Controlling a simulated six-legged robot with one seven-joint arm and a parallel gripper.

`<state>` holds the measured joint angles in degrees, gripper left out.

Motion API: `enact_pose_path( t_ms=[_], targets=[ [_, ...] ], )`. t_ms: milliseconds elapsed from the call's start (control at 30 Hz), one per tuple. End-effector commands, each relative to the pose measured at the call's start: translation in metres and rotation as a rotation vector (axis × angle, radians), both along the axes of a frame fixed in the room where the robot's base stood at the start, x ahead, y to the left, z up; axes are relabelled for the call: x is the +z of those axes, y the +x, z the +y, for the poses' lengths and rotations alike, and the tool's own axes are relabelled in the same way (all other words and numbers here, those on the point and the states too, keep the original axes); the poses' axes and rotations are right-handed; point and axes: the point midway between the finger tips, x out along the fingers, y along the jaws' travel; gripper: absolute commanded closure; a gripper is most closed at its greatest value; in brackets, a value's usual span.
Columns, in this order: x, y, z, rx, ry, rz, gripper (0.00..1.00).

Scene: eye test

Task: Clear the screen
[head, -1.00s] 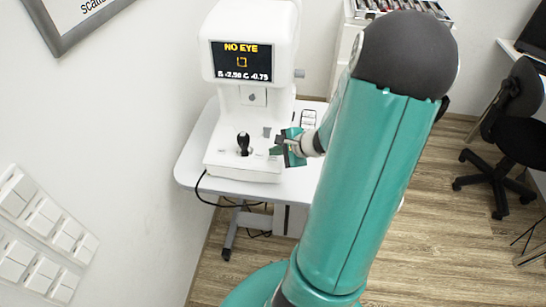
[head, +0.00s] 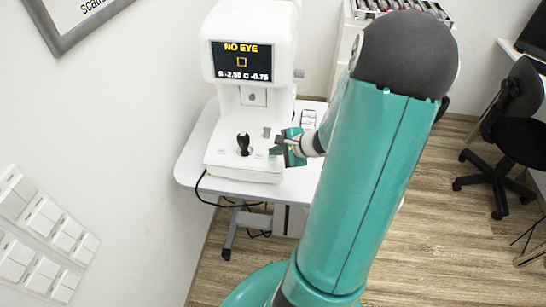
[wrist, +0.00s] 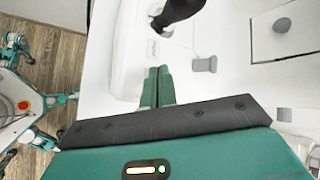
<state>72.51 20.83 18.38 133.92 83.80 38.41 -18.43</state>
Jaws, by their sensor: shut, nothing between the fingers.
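The eye tester's screen (head: 241,61) is lit in the head view. It shows "NO EYE" in orange, a small square outline and a line of white figures with S and C. The white machine base (head: 225,160) carries a black joystick (head: 243,144) and a grey button (head: 266,132). In the wrist view the joystick (wrist: 178,12) is above the fingertips, and a grey button (wrist: 204,64) is just right of them. My gripper (head: 276,148) is over the base's right side; its green fingers (wrist: 158,72) are together and empty. I cannot tell whether they touch the base.
The machine stands on a white table (head: 195,150) beside the left wall. A black cable (head: 205,200) hangs under it. A cabinet with a tray (head: 400,8) is behind my arm. A black chair (head: 510,120) stands at the right. The wooden floor between is clear.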

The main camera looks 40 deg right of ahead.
Motion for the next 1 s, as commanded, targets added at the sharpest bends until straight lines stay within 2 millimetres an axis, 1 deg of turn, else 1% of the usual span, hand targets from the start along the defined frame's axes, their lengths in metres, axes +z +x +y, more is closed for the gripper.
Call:
enact_pose_path(
  t_ms=[333, 633, 1000],
  targets=[
    [-0.0002, 0.0001, 0.0, 0.0, 0.0, 0.0, 1.0],
    [-0.0085, 0.001, -0.0006, 0.001, 0.001, 0.0, 1.0],
    [-0.0089, 0.0008, -0.001, 0.0, 0.0, 0.0, 1.0]
  ],
)
